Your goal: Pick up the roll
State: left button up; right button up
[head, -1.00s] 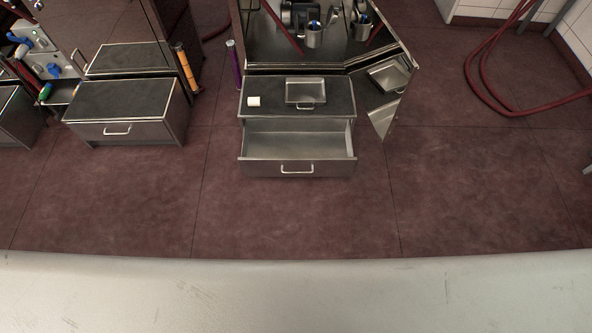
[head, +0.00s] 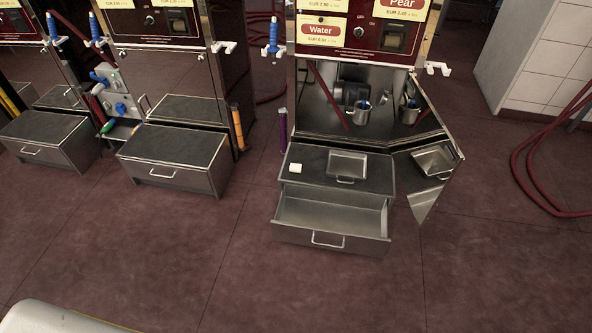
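A small white roll (head: 295,168) sits on the dark top of the low metal drawer unit (head: 378,172) in front of the Water and Pear machine. It is on the left part of that top, left of a shallow metal tray (head: 347,166). The unit's drawer (head: 330,218) is pulled open and looks empty. Neither of my grippers shows in the head view.
The machine's metal door (head: 437,146) stands open at the right of the unit, with a small tray on it. A closed drawer unit (head: 175,160) stands to the left. Red hose (head: 530,175) lies at the far right. The floor in front (head: 200,260) is clear.

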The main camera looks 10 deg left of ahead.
aim_at(294, 168)
jog(key=i+j+z, duration=0.1)
jog(key=z, duration=0.25)
jog(key=i+j+z, duration=0.1)
jog(key=z, duration=0.25)
jog(key=j+z, duration=0.25)
jog(key=z, duration=0.15)
